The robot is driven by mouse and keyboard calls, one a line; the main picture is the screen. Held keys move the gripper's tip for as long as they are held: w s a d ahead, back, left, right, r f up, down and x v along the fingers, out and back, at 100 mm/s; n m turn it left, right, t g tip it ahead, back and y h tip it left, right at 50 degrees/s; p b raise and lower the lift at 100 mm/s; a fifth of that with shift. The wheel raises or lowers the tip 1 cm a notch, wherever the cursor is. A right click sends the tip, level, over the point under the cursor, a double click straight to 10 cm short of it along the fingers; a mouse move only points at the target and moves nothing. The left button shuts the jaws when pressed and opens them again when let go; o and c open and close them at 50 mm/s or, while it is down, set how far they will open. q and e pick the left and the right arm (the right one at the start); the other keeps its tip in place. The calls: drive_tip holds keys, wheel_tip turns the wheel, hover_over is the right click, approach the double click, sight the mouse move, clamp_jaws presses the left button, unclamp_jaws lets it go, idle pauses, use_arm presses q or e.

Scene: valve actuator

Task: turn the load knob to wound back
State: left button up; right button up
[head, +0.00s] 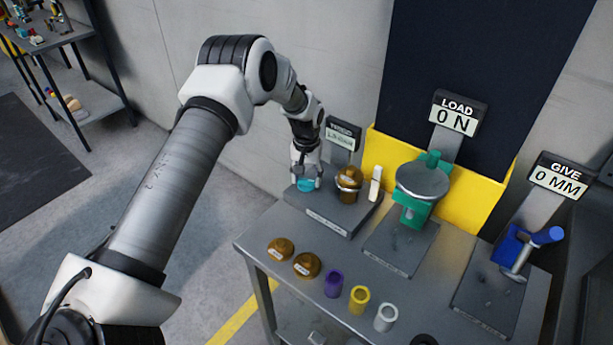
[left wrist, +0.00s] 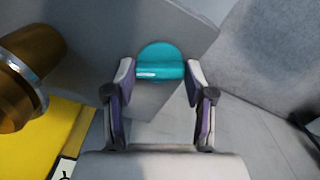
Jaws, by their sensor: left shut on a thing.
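My left gripper (head: 305,181) reaches down to the left station from above. It is shut on a round teal knob (head: 304,186). In the left wrist view the teal knob (left wrist: 160,62) sits between the two fingertips, with a finger on each side. The knob's marks and angle cannot be read. The LOAD display (head: 458,114) reads 0 N, above a green fixture (head: 412,212) with a grey disc (head: 422,181). My right gripper is not in view.
A brown knob-like part (head: 348,182) and a white lever (head: 376,184) stand right of the gripper. Brown discs (head: 281,249) and purple, yellow and white cups (head: 386,317) stand along the table front. The GIVE display (head: 560,177) reads 0 MM, above a blue fixture (head: 509,246).

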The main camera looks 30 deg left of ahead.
use_arm(q)
drive_tip(key=n, duration=0.6)
drive_tip(key=shift+s+f+p, duration=0.15)
drive_tip(key=shift+p, duration=0.25)
drive_tip(key=n+p, duration=0.1)
drive_tip(key=n, duration=0.5)
drive_tip(key=o, duration=1.2)
drive_tip(key=shift+c, duration=0.2)
